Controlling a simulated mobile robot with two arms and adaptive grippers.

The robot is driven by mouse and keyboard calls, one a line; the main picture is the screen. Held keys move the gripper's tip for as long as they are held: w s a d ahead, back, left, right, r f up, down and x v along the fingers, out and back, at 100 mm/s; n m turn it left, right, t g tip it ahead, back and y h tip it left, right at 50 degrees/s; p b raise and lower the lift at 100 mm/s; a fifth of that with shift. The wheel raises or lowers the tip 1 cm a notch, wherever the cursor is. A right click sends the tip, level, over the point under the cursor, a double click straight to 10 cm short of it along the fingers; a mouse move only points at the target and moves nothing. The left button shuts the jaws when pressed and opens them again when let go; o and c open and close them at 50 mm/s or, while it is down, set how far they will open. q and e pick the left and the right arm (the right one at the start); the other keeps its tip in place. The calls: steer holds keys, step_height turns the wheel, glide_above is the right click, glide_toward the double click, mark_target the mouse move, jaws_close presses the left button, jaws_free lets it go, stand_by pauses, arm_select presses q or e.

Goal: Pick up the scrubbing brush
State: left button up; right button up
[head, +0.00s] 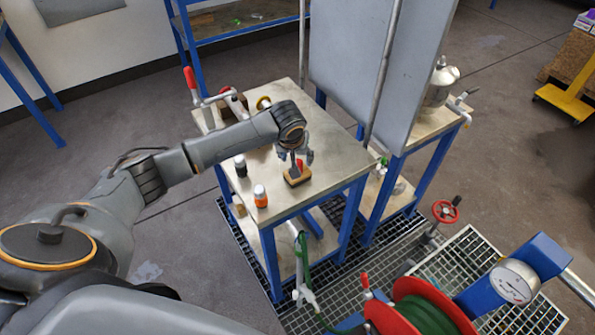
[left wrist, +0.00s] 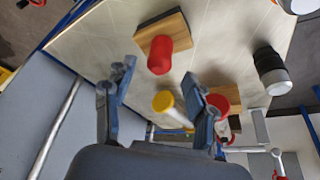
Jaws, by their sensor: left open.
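The scrubbing brush, as I take it, is a wooden block (head: 297,177) with a dark part and a red knob, lying near the front right of the metal-topped table (head: 325,150). My left gripper (head: 296,157) is open and empty just above it, partly hiding it in the head view. In the left wrist view the brush (left wrist: 176,27) lies beyond the open fingers (left wrist: 153,82), with its red knob toward the camera. I cannot tell whether a finger touches it. My right gripper is not in view.
A black bottle (head: 240,166) and an orange bottle (head: 260,196) stand left of the brush. A yellow-ended item (head: 263,103) and a red-and-wood item (left wrist: 221,100) are at the far side. A grey panel (head: 355,70) rises behind the table at right. A red hose reel (head: 425,308) stands in front.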

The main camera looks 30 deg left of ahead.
arm_select(q)
steer(key=shift+x, duration=1.45)
steer(key=shift+d, duration=0.1)
steer(key=shift+c, duration=0.4)
jaws_close()
steer(key=shift+r, duration=0.1)
